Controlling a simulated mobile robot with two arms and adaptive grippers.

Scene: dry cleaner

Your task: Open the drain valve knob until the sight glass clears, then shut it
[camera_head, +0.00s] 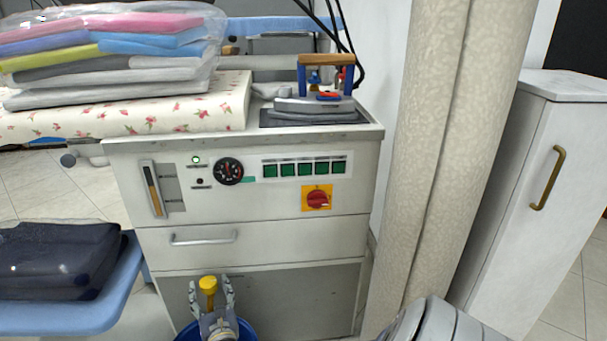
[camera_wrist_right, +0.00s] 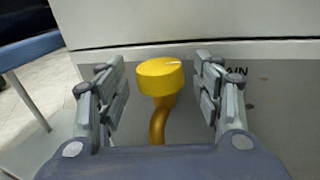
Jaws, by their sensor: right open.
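The yellow drain valve knob (camera_head: 208,285) sits low on the front of the white ironing unit, above a blue bucket (camera_head: 246,329). In the right wrist view the knob (camera_wrist_right: 160,76) has a white mark on top and a bent brass pipe (camera_wrist_right: 158,124) below it. My right gripper (camera_head: 211,289) is open, with one finger on each side of the knob and visible gaps between. The sight glass (camera_head: 153,189) is a vertical tube at the left of the unit's panel, with a brownish lower part. My left gripper is not in view.
The panel holds a pressure gauge (camera_head: 229,171), a green lamp, several green switches and a red rotary switch (camera_head: 317,198). A drawer handle (camera_head: 203,238) sticks out above the knob.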

